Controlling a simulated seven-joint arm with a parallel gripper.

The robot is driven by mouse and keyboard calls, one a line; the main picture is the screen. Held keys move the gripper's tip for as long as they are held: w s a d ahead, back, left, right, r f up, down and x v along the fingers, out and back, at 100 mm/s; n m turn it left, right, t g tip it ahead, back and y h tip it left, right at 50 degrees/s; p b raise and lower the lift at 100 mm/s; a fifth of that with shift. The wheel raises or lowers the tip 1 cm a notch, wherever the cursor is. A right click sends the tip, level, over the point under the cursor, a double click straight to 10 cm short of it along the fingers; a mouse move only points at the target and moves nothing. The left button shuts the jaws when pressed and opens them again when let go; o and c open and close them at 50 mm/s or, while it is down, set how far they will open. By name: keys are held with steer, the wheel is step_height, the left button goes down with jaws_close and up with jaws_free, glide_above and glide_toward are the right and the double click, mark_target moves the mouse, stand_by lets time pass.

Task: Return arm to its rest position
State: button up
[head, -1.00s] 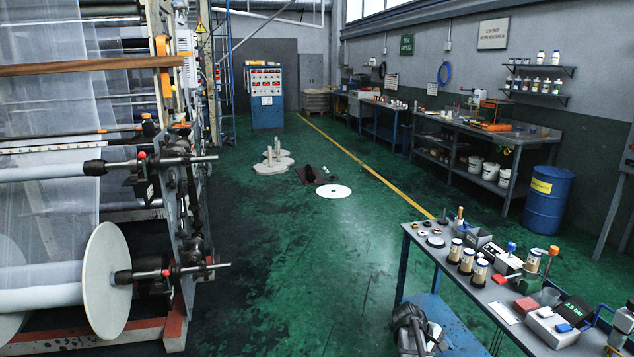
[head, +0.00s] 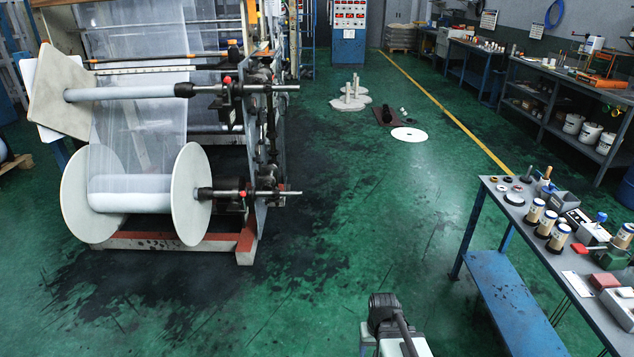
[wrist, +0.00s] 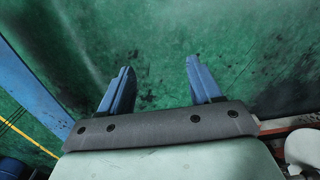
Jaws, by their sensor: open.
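My gripper (wrist: 159,82) shows in the wrist view with its two blue fingers spread wide. Nothing is between them, and green floor shows behind. In the head view a folded grey and white part of my arm (head: 392,325) shows at the bottom edge, over the floor and left of the table. The fingers cannot be made out in the head view.
A grey-topped table (head: 575,262) with several jars and tools stands at the right. The film machine (head: 245,150) with its white-flanged roll (head: 130,195) stands at the left. A white disc (head: 409,134) lies on the floor. The green floor (head: 330,230) between is clear.

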steer(key=s+f+g, duration=0.3)
steer(key=s+f, duration=0.6)
steer(key=s, duration=0.5)
steer(key=s+f+g, duration=0.3)
steer(key=s+f, duration=0.7)
steer(key=s, duration=0.4)
steer(key=shift+s+g, duration=0.3)
steer(key=shift+s, duration=0.05)
